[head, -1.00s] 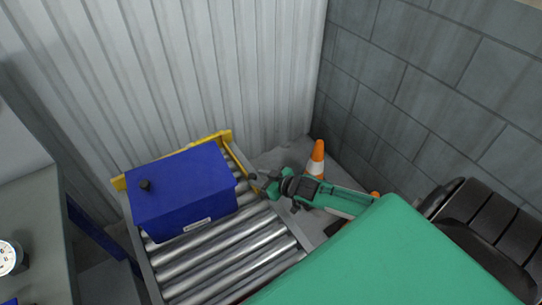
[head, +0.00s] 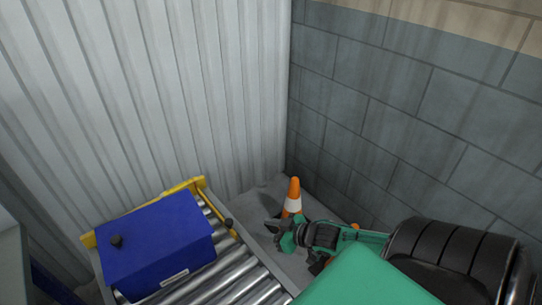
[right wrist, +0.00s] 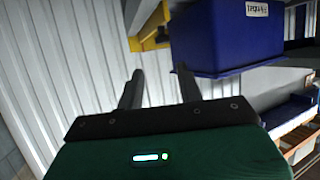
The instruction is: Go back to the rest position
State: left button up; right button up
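My right gripper (head: 275,234) is to the right of the roller table, beside an orange and white cone. In the right wrist view its two fingers (right wrist: 160,88) stand apart with nothing between them. A blue box (head: 160,240) with a white label sits on the rollers at the lower left, apart from the gripper. The box also shows in the right wrist view (right wrist: 225,42), beyond the fingers and to the right. My left gripper is in neither view now.
The roller table (head: 235,275) has a yellow end stop (head: 192,184) at its far end. A traffic cone (head: 292,200) stands in the corner behind my right gripper. A corrugated wall (head: 170,90) and a block wall (head: 400,120) close off the back and right.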

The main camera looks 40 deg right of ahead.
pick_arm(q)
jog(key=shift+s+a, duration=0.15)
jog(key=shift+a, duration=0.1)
pick_arm(e)
jog(key=shift+s+d+r, duration=0.15)
jog(key=shift+s+r, duration=0.05)
jog(key=shift+s, duration=0.2)
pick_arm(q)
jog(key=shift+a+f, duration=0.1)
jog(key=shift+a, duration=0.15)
